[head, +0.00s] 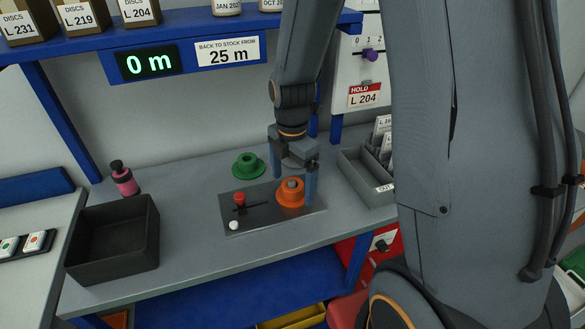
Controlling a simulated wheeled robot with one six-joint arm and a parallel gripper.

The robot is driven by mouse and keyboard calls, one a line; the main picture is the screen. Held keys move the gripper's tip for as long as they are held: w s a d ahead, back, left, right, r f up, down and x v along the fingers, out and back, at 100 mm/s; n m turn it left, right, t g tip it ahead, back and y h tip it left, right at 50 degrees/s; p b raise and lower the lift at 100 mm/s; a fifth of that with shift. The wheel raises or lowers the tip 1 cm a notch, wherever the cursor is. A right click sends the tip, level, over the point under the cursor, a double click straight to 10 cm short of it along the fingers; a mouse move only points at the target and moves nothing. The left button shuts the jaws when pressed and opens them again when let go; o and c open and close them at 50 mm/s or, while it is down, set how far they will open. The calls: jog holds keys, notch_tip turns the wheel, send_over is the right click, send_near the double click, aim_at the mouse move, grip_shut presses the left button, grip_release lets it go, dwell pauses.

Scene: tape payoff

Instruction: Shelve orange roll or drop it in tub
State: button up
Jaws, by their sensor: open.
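The orange roll (291,192) sits around a grey post at the right end of a flat grey metal plate (262,222) on the bench. My gripper (293,183) points down over the roll with its jaws open. One finger is on the left of the roll and the other on its right; I cannot tell whether they touch it. A black open tub (113,253) stands at the front left of the bench and looks empty. The blue shelf (215,23) above carries boxes labelled L 231, L 219 and L 204.
A green roll (248,165) lies behind the plate. The plate carries a red knob (239,198) and a white ball (234,225). A pink bottle (124,180) stands behind the tub. A grey card tray (368,178) is at right. Signs read "0 m", "BACK TO STOCK FROM 25 m" and "HOLD L 204".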

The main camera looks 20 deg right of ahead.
jog(key=shift+f, duration=0.95)
jog(key=c, duration=1.3)
jog(key=shift+a+p, duration=0.15)
jog(key=shift+p, duration=0.2)
jog(key=shift+r, duration=0.15)
jog(key=shift+r+p, duration=2.95)
jog(key=shift+r, duration=0.45)
jog(key=shift+s, duration=0.1)
